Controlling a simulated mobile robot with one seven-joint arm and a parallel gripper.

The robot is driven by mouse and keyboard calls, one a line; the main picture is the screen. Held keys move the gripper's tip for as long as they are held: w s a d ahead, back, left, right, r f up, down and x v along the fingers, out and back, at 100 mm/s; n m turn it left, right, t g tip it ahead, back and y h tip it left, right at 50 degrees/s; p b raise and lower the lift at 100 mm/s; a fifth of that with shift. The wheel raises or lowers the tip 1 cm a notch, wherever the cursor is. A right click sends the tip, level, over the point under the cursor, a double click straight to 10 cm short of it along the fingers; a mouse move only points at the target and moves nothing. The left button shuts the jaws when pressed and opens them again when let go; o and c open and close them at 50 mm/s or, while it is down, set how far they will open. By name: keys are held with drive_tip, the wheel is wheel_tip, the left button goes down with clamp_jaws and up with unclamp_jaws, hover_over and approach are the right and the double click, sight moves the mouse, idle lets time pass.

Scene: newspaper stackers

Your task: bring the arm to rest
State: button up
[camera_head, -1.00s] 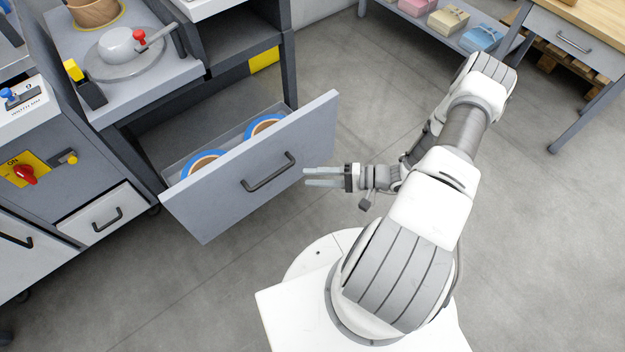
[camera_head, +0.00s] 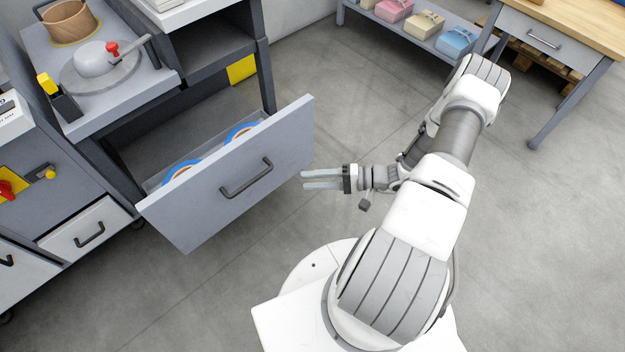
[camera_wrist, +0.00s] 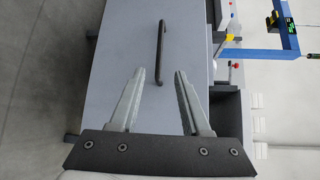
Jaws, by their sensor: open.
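My gripper (camera_head: 304,180) is open and empty. In the head view its two fingers point left, toward the front of an open grey drawer, with a gap of bare floor showing between fingertips and drawer. In the wrist view my gripper (camera_wrist: 159,72) shows both fingers apart, with the grey drawer front (camera_wrist: 120,55) and its dark handle (camera_wrist: 161,52) beyond them. My arm is bent, with its elbow out to the upper right and the forearm folded back toward the drawer.
The open drawer (camera_head: 225,190) juts out from the grey workstation and holds blue-rimmed round things (camera_head: 181,170). A wooden-topped table (camera_head: 590,25) and a low shelf with wrapped parcels (camera_head: 425,25) stand at the back right. The floor (camera_head: 540,230) on the right is clear.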

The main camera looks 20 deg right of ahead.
idle(0.4)
drive_tip(key=s+a+r+n+g+h+p, duration=0.1)
drive_tip(key=a+r+n+g+h, duration=0.2)
drive_tip(key=r, duration=0.9)
drive_tip(key=s+a+r+n+g+h, duration=0.1)
drive_tip(key=r+n+g+h, duration=0.4)
drive_tip(key=r, duration=0.7)
drive_tip(key=s+a+r+m+t+h+b, duration=0.1)
drive_tip(key=s+r+t+h, duration=0.2)
drive_tip(key=s+r, duration=0.45)
drive_tip(key=s+a+r+t+h, duration=0.2)
drive_tip(key=s+r+t+h, duration=0.15)
drive_tip(key=r, duration=0.65)
wheel_tip(320, 180, up, 23)
drive_tip(key=p, duration=2.2)
drive_tip(key=shift+d, duration=0.35)
drive_tip(key=shift+a+f, duration=0.15)
drive_tip(key=shift+a, duration=0.05)
